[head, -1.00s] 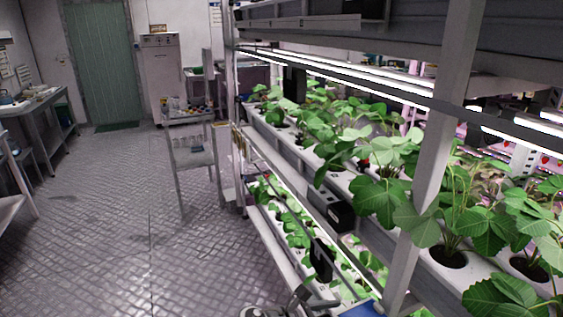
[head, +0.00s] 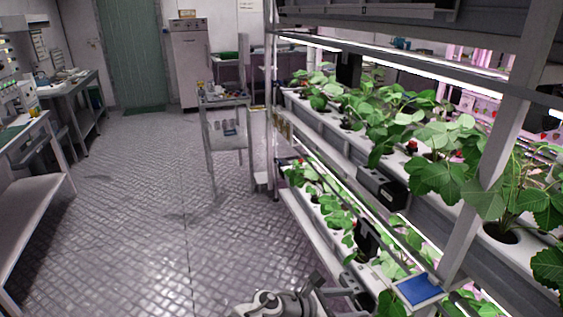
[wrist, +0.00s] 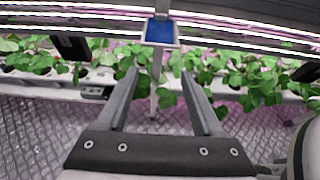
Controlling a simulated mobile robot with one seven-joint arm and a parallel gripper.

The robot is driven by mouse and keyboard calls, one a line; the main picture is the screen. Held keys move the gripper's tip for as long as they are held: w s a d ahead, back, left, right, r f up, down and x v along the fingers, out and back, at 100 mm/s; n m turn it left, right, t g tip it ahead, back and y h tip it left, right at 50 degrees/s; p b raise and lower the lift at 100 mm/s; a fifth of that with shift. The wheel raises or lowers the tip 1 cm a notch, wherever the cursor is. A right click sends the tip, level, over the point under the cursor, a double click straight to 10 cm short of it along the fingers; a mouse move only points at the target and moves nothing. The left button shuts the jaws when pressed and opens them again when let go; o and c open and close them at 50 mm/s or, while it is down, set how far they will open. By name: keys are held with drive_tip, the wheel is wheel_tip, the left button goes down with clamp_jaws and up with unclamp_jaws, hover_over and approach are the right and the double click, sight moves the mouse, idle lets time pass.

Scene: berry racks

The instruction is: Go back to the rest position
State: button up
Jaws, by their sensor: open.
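My gripper (wrist: 161,92) shows in the wrist view with its two fingers apart and nothing between them. It points toward the berry rack, with a rack post and a blue-topped tray (wrist: 159,32) beyond the fingertips. In the head view part of my arm shows at the bottom middle, in front of the rack; the fingers cannot be made out there. The blue-topped tray (head: 419,289) also shows there, on the rack side close to my arm.
The rack's white growing gutter (head: 478,238) with leafy plants fills the right side. A lower plant tier runs beneath it. A small cart (head: 226,101) stands mid-back, and a metal table (head: 36,185) stands at the left. The patterned floor (head: 150,230) between is clear.

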drive_tip(key=s+d+f+m+g+y, duration=0.1)
drive_tip(key=s+f+m+g+y, duration=0.1)
drive_tip(key=s+f+m+g, duration=0.15)
drive_tip(key=s+a+r+m+g+y, duration=0.3)
drive_tip(key=s+a+m+g+y, duration=0.1)
drive_tip(key=s+a+m+y, duration=0.35)
drive_tip(key=s+d+r+m+t+y, duration=0.1)
drive_tip(key=r+m+t, duration=0.3)
drive_tip(key=r, duration=0.9)
drive_tip(key=s+d+r+m+t+y, duration=0.2)
drive_tip(key=r+m, duration=0.5)
drive_tip(key=r, duration=0.6)
drive_tip(key=shift+s+d+r+t, duration=0.4)
drive_tip(key=shift+d+t, duration=0.45)
drive_tip(key=shift+t, duration=0.4)
